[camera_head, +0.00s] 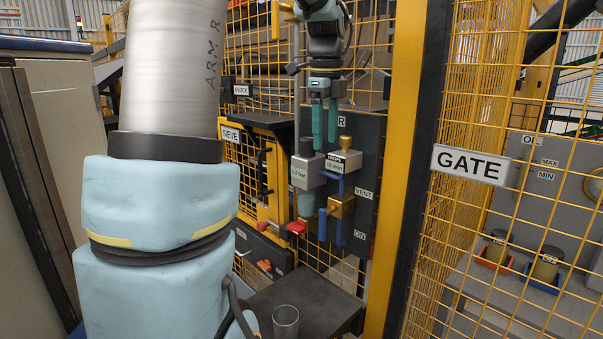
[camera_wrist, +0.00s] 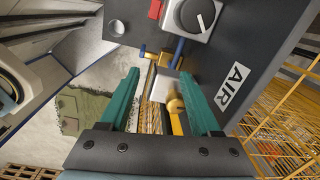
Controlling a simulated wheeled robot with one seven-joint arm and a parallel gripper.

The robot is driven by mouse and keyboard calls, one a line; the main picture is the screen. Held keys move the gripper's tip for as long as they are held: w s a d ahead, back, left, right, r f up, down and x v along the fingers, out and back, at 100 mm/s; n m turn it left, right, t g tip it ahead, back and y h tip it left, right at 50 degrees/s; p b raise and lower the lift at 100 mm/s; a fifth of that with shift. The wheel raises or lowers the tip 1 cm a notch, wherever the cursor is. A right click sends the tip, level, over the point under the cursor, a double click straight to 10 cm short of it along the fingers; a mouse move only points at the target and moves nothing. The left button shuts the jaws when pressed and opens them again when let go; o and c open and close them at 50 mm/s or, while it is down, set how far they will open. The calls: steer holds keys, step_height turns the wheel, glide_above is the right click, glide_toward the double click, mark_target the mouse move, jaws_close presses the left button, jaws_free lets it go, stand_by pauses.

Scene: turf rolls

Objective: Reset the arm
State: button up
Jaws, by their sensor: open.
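My gripper (camera_head: 325,122) hangs fingers-down at the upper middle of the head view, in front of the dark air panel (camera_head: 365,135). Its two teal fingers are apart with nothing held between them. In the wrist view the open fingers (camera_wrist: 165,105) flank the regulator block with its brass knob (camera_wrist: 176,104), which lies beyond them. My own arm, with a large light-blue and grey section, fills the left of the head view and hides part of the scene behind it.
Blue-handled valves (camera_head: 341,207) and grey gauge boxes (camera_head: 308,170) sit just below my gripper. A yellow post (camera_head: 402,150) and mesh fence with a GATE sign (camera_head: 469,165) stand to the right. A dark shelf (camera_head: 310,306) holds a clear cup (camera_head: 285,321).

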steer(key=s+a+f+n+b, duration=0.1)
steer(key=s+a+f+n, duration=0.3)
steer(key=f+n, duration=0.3)
steer(key=s+a+f+n+b, duration=0.1)
steer(key=s+a+f+n, duration=0.3)
steer(key=s+f+n, duration=0.2)
steer(key=s+a+f+n+b, duration=0.1)
steer(key=s+a+f+n, duration=0.3)
steer(key=f+n, duration=0.6)
steer(key=shift+s+a+n+t, duration=0.15)
steer(key=shift+s+n+t, duration=0.25)
steer(key=shift+n, duration=0.1)
steer(key=shift+f, duration=0.1)
